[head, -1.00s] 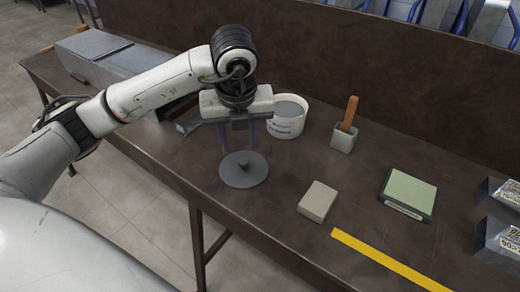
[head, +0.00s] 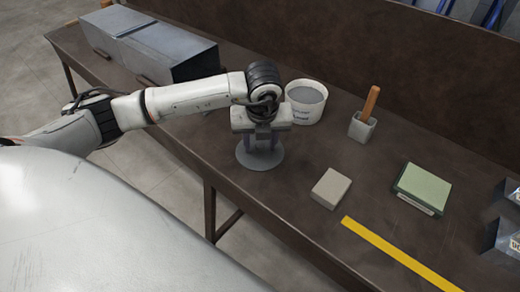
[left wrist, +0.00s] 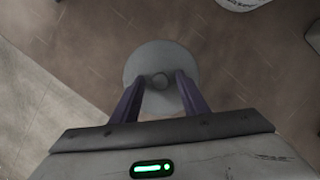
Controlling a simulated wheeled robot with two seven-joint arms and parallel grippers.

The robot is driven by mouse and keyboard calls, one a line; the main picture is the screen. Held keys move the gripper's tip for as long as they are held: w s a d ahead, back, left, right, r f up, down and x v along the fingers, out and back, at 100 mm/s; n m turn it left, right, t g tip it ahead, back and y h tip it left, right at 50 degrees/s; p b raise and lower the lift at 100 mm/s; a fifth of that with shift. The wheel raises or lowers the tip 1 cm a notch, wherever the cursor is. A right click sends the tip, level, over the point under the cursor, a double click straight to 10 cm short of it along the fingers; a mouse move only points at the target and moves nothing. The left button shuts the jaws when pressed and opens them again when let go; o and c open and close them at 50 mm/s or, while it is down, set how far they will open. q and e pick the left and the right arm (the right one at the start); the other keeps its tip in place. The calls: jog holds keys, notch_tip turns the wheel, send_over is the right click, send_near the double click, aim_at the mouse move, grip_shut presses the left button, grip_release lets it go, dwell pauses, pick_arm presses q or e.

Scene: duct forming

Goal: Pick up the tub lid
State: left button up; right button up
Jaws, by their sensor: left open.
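The tub lid (head: 262,158) is a flat grey disc with a small knob, lying on the brown bench near its front edge. In the left wrist view the lid (left wrist: 148,58) shows with its knob between the fingertips. My left gripper (head: 260,144) points down right over the lid and hides much of it. Its two purple fingers (left wrist: 158,82) are apart, on either side of the knob. I cannot tell whether the fingers touch the lid. The white tub (head: 304,104) stands open behind it with grey content. My right gripper is not in view.
A beige block (head: 331,188), a green-topped block (head: 422,188) and a grey holder with a wooden-handled tool (head: 366,118) stand to the right. A yellow strip (head: 395,252) lies in front. A grey metal box (head: 160,48) is at back left. A raised back wall bounds the bench.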

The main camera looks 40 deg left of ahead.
pick_arm(q)
grip_shut()
